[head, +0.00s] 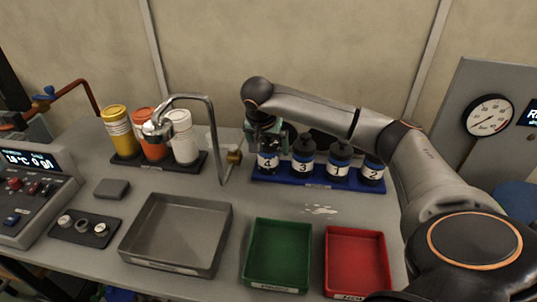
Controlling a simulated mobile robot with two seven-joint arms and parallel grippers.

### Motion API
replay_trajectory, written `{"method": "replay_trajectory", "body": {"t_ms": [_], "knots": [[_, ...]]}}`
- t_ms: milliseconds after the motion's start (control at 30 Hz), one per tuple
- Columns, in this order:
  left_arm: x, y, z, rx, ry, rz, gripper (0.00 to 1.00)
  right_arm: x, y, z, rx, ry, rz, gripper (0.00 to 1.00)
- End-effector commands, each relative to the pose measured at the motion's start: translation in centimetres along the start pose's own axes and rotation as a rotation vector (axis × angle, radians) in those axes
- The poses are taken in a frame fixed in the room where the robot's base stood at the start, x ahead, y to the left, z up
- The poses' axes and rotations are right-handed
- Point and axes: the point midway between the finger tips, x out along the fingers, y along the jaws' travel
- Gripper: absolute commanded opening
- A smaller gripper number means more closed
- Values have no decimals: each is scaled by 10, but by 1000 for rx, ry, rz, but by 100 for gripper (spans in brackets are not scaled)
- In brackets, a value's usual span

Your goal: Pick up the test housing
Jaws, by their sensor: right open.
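No object is legibly marked as the test housing. Several dark cylinders with white number labels stand upright in a blue rack (319,182) at the back right: cylinder 4 (268,162), cylinder 3 (303,160), cylinder 1 (339,161) and cylinder 2 (373,171). My right gripper (265,146) is open and points down over the top of cylinder 4, at the rack's left end. It hides that cylinder's top, and I cannot tell whether the fingers touch it. My left gripper is not in view.
A grey tray (165,267), green tray (278,223) and red tray (357,232) line the front. A white spill (320,210) lies before the rack.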

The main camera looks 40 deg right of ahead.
Motion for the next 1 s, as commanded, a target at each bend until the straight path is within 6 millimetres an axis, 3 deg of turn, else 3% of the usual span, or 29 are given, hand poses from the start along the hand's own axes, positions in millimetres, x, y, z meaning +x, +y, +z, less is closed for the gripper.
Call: {"method": "replay_trajectory", "body": {"t_ms": [133, 1000], "knots": [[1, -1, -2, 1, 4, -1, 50, 0, 0, 0, 0, 0, 0, 100], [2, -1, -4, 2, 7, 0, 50, -1, 0, 0, 1, 0, 0, 2]]}}
